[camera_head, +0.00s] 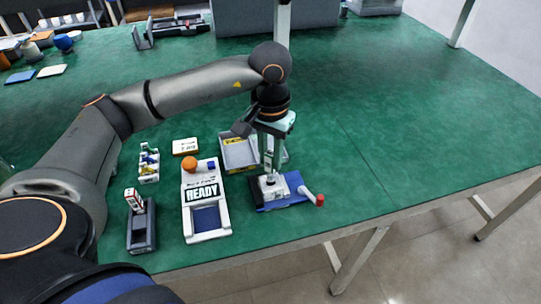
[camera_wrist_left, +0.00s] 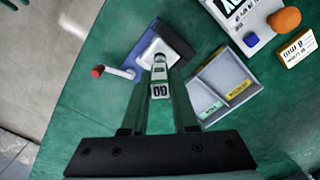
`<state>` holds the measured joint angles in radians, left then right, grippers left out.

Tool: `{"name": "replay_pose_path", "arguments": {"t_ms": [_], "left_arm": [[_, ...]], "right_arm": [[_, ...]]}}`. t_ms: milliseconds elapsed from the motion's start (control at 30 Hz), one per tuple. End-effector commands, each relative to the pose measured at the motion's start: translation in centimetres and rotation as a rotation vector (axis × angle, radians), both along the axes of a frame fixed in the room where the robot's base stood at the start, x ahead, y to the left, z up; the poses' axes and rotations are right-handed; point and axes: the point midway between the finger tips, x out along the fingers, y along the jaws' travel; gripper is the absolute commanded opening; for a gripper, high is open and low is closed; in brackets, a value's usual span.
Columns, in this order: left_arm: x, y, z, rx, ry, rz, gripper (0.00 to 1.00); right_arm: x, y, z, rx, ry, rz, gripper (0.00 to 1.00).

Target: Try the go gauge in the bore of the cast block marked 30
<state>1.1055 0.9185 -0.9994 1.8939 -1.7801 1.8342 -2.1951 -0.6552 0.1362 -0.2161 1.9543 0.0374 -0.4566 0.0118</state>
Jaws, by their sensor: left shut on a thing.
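My left gripper (camera_head: 269,172) points down at the right of the laid-out items. It is shut on a small pale gauge marked GO (camera_wrist_left: 159,90), which stands between its fingers in the left wrist view. The pale cast block (camera_head: 279,187) sits on a blue base (camera_head: 291,203), right under the gripper; it also shows in the left wrist view (camera_wrist_left: 147,49). The gauge's far end overlaps the block's middle in the left wrist view. I cannot tell whether it is inside the bore or above it. No mark 30 is readable on the block. My right gripper is out of view.
A white bar with a red end (camera_head: 319,200) juts from the blue base. A grey divided tray (camera_head: 226,158) is close to the gripper. A white READY panel (camera_head: 188,225), a dark stand (camera_head: 142,238) and a small rack (camera_head: 149,179) are further left. The table's right side is clear.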

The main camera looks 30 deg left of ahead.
Motion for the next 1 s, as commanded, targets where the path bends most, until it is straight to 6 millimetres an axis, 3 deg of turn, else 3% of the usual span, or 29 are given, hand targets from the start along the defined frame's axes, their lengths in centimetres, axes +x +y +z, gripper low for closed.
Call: {"name": "replay_pose_path", "arguments": {"t_ms": [1000], "left_arm": [[0.0,0.0,-1.5,0.000,-0.001,0.000,0.00]], "right_arm": [[0.1,0.0,-1.3,0.001,-0.002,0.001,0.50]]}}
